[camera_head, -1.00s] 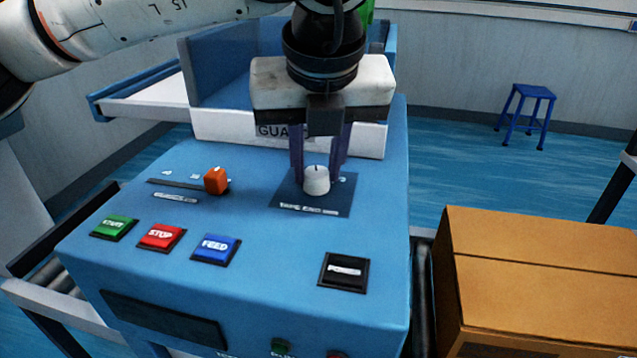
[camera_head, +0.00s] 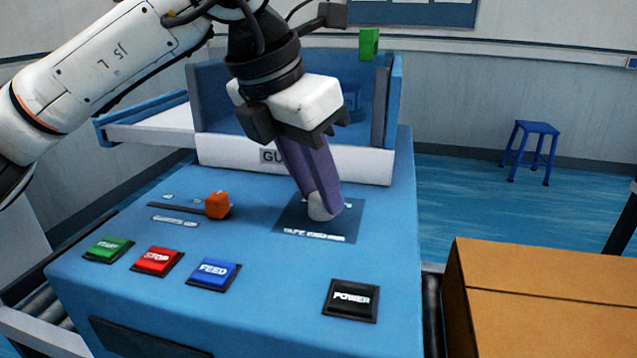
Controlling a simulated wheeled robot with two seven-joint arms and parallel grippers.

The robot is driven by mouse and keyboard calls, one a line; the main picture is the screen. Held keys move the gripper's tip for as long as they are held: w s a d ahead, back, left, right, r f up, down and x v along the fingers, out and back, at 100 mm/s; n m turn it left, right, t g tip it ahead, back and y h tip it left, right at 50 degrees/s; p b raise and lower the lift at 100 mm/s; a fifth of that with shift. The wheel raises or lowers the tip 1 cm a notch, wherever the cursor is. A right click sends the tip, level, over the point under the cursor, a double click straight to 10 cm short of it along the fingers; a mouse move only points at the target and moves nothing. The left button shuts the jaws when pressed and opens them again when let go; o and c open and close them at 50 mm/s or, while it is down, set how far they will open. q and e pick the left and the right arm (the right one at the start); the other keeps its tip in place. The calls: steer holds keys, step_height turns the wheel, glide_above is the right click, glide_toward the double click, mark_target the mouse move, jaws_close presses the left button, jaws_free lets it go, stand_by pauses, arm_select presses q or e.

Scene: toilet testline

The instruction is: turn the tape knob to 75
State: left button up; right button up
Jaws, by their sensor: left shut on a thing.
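The tape knob (camera_head: 321,208) is a small white round knob on a dark label plate (camera_head: 343,226) on the blue machine's sloped panel. My left gripper (camera_head: 322,196) comes down on it from above, tilted, with its purple fingers shut on the knob. The fingers hide most of the knob, its pointer mark and part of the scale, so its reading cannot be told. My right gripper is not in view.
An orange slider knob (camera_head: 217,205) stands left of the plate. Green (camera_head: 108,249), red (camera_head: 157,261), blue FEED (camera_head: 213,273) and black POWER (camera_head: 351,299) buttons line the front. A cardboard box (camera_head: 550,290) is at right; a blue stool (camera_head: 531,148) stands behind.

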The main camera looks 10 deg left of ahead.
arm_select(q)
steer(key=shift+a+m+h+p, duration=0.1)
steer(key=shift+m+h+p, duration=0.25)
steer(key=shift+m, duration=0.65)
steer(key=o, duration=1.1)
steer(key=shift+c, duration=0.2)
steer(key=p+v, duration=0.1)
steer(key=v, duration=0.9)
steer(key=shift+w+r, duration=0.2)
steer(key=shift+a, duration=0.1)
